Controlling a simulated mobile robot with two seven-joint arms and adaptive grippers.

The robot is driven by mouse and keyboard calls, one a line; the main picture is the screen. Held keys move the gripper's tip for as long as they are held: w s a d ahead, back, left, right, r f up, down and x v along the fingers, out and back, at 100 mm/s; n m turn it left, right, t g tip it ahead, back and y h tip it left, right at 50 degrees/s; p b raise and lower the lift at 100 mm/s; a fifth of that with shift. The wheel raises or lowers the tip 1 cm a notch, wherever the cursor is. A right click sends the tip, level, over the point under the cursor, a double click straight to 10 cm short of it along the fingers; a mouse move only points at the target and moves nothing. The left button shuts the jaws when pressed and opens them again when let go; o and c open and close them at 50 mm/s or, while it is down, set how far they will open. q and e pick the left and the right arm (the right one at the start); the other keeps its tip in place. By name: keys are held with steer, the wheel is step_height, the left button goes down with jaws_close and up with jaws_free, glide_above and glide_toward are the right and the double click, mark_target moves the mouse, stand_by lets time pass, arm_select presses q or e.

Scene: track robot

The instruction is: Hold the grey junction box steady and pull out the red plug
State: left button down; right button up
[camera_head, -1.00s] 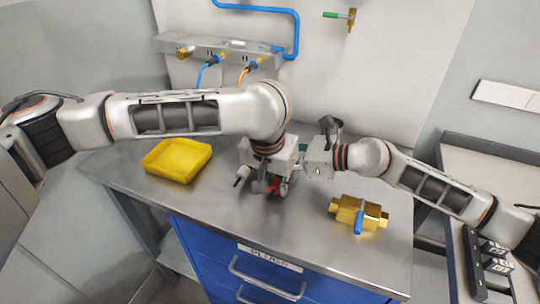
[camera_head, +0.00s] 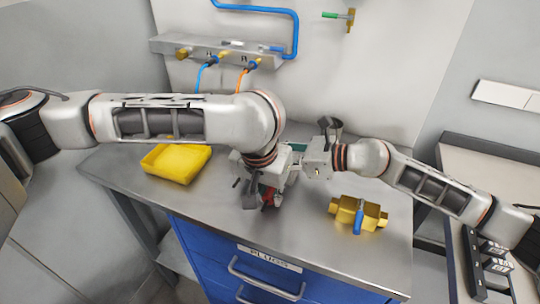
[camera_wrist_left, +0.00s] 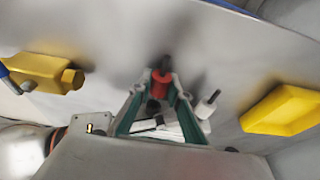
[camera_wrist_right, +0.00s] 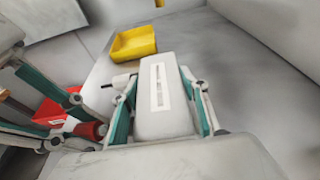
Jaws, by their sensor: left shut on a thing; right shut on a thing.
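The grey junction box (camera_wrist_right: 166,108), with a pale slotted strip on its face, sits between the green-lined fingers of my right gripper (camera_wrist_right: 165,90), which is shut on it. A small white fitting with a dark tip (camera_wrist_right: 120,81) sticks out at its left side. My left gripper (camera_wrist_left: 160,80) is shut on the red plug (camera_wrist_left: 162,86). The plug shows at lower left in the right wrist view (camera_wrist_right: 92,130), beside the box. In the head view my left arm and gripper (camera_head: 268,190) largely hide the box. I cannot tell whether the plug still touches it.
A yellow tray (camera_head: 177,165) stands on the left of the metal worktop. A brass valve with a blue handle (camera_head: 358,214) lies at the right. A wall panel (camera_head: 215,58) with blue and orange hoses is behind. The worktop's front middle is clear.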

arm_select(q)
steer(key=shift+s+a, duration=0.1)
steer(key=shift+s, duration=0.2)
steer(key=shift+r, duration=0.1)
steer(key=shift+r, duration=3.9)
arm_select(e)
steer(key=o, duration=1.3)
